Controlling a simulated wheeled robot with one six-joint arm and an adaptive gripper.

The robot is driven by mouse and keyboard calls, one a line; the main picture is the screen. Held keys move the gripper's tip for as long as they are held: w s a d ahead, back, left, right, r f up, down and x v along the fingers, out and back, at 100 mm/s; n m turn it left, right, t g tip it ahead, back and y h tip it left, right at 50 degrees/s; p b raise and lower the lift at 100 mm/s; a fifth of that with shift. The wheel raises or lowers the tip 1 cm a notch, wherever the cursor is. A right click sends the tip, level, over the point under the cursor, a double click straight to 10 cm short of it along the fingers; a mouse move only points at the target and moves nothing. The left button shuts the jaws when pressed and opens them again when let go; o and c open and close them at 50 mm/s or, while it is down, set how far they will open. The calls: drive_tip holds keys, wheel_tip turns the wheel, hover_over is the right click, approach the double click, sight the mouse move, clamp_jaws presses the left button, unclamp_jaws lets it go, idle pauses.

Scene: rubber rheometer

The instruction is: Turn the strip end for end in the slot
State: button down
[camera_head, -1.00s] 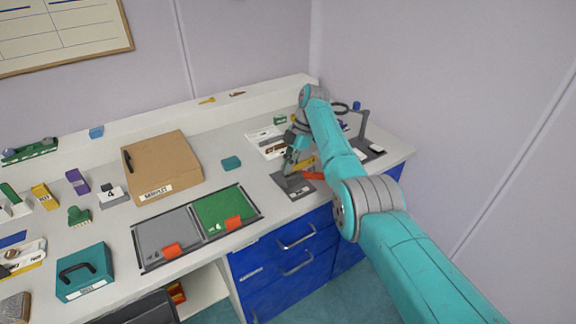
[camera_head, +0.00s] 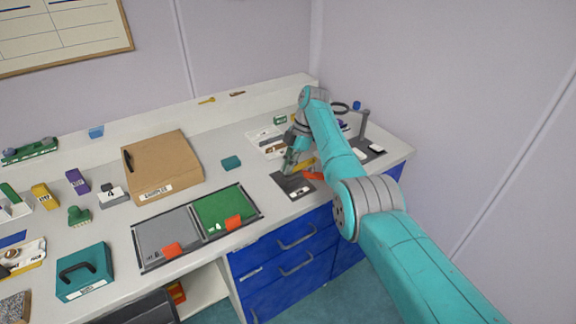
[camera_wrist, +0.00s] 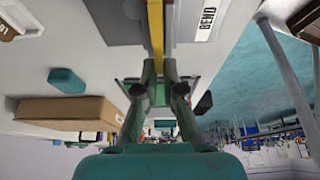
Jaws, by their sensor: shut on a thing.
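My gripper (camera_wrist: 155,65) is shut on a yellow strip (camera_wrist: 156,25), which runs between the two fingertips in the wrist view. In the head view my gripper (camera_head: 291,160) hangs over the far right part of the bench, with the yellow strip (camera_head: 304,165) showing beside its fingers. A dark grey plate (camera_head: 294,187) lies just below and in front of it. A white label reading BEND (camera_wrist: 207,22) is beside the strip in the wrist view. The slot itself is not clearly visible; I cannot tell whether the strip touches it.
A red-orange piece (camera_head: 313,176) shows close to the strip. A white card (camera_head: 262,138) lies behind the gripper, and a ring stand (camera_head: 364,125) stands to the right. A teal block (camera_head: 231,162), cardboard box (camera_head: 163,160) and grey-green tray (camera_head: 148,262) are to the left.

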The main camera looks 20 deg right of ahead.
drive_tip(key=shift+f, duration=0.7)
drive_tip(key=c, duration=1.2)
unclamp_jaws()
drive_tip(key=shift+v, duration=3.7)
